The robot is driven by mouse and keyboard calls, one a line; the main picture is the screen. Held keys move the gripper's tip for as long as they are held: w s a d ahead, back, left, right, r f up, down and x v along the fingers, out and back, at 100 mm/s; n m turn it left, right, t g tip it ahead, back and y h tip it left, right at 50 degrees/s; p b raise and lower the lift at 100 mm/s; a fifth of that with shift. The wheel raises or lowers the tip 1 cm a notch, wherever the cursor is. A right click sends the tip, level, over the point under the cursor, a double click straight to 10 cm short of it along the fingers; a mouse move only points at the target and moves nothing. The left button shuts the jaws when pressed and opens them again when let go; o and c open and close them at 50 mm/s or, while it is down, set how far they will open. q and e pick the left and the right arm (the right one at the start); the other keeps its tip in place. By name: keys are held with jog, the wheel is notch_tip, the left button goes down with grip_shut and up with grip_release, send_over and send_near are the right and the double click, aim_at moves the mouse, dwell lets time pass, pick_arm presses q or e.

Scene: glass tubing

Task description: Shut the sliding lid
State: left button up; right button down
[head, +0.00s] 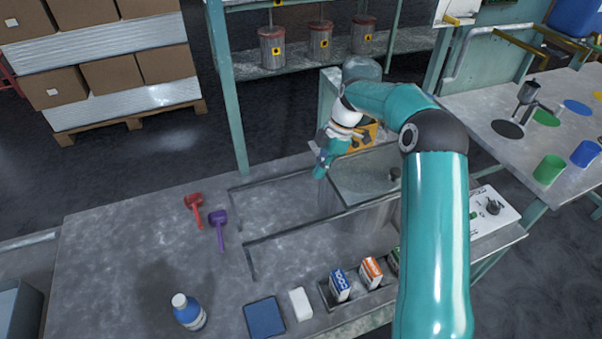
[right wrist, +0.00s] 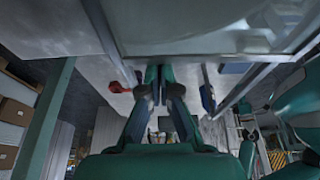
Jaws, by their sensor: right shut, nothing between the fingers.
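The sliding lid (head: 365,182) is a flat, greyish, see-through panel at the right end of two long rails (head: 290,236) on the bench. A dark knob (head: 395,173) shows on or just above it, partly next to my right arm. My right gripper (head: 319,172) is shut and empty, at the lid's far left corner; I cannot tell whether it touches the lid. In the right wrist view the closed fingertips (right wrist: 158,74) are just beside a pale straight edge (right wrist: 190,59), with a glassy panel above. My right arm hides the lid's right part. My left gripper is out of view.
Red (head: 195,207) and purple (head: 219,228) tools lie left of the rails. A blue bottle (head: 188,312), blue pad (head: 264,317), white block (head: 300,303) and a tray of small boxes (head: 340,286) are in front. A control box (head: 482,217) is right. Bare bench lies between the rails.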

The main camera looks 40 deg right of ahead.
jog(key=shift+s+d, duration=0.1)
jog(key=shift+d, duration=0.3)
jog(key=shift+d+r, duration=0.1)
jog(key=shift+r, duration=0.05)
jog(key=shift+d+r, duration=0.1)
jog(key=shift+r, duration=0.1)
jog(key=w+v, duration=0.1)
jog(key=v, duration=0.9)
jog(key=shift+s+r, duration=0.45)
jog(key=shift+r, duration=0.05)
jog(key=shift+s, duration=0.1)
